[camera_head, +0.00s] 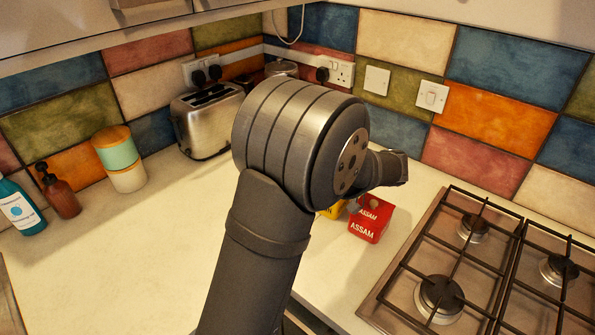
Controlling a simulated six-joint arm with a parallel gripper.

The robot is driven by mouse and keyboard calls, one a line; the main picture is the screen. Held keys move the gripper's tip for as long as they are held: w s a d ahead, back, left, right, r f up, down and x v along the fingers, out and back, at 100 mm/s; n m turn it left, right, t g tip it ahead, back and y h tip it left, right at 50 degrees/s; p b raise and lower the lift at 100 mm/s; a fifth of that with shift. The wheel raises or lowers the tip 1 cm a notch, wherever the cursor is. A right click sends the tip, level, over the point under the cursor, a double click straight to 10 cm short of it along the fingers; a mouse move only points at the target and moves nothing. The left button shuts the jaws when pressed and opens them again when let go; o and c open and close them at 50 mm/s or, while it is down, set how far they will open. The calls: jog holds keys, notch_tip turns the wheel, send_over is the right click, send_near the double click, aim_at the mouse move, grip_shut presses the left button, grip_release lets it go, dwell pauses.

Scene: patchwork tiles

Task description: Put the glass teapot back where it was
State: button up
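I cannot make out the glass teapot in the head view. My thick grey arm fills the middle of the picture and hides part of the counter and back wall. The wrist end of my arm points right, above a red ASSAM tea box (371,220). My gripper is mostly hidden behind the arm. Small dark shapes at the top of the red box may be its fingertips, but I cannot tell whether they are open or shut, or whether they hold anything.
A yellow box (332,211) shows partly beside the red one. A gas hob (398,285) lies on the right. A toaster (207,120), a green-and-cream canister (119,158), a brown pump bottle (59,192) and a teal bottle (21,210) stand on the left. The left-centre counter (150,250) is clear.

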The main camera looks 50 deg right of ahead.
jog(key=shift+v, duration=2)
jog(key=x, duration=1.1)
jog(key=a+x, duration=0.1)
jog(key=x, duration=0.5)
jog(key=shift+w, duration=0.25)
jog(key=shift+s, duration=0.1)
jog(key=shift+s+r, duration=0.1)
